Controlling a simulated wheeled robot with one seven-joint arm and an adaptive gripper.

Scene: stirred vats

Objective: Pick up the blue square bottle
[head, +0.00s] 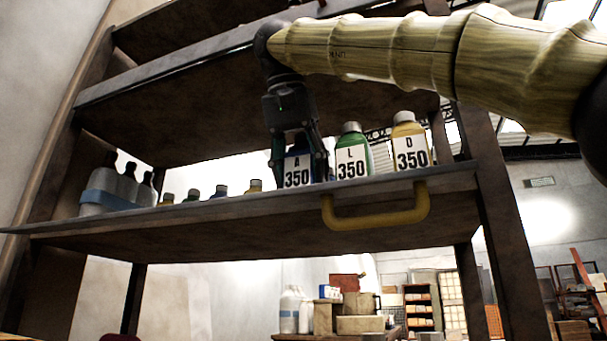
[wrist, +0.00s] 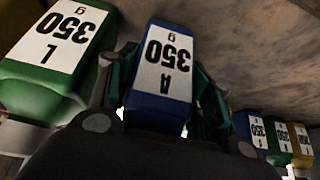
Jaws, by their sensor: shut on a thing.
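The blue square bottle (head: 296,166) stands on the shelf, with a white label reading A and 350. My gripper (head: 298,160) comes down over it from above, with one finger on each side, shut on it. In the wrist view the blue bottle (wrist: 163,108) sits between the gripper's fingers (wrist: 167,95), its label upside down. The fingers hide the bottle's sides in the head view, and my gripper's body hides its top. I cannot tell whether its base touches the shelf.
A green bottle (head: 352,160) marked L stands close to the right, then a yellow bottle (head: 408,150) marked D. Smaller bottles (head: 221,191) and a grey carrier (head: 100,200) stand to the left. The shelf board (head: 250,215) has a yellow handle (head: 375,218); another shelf (head: 200,110) hangs above.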

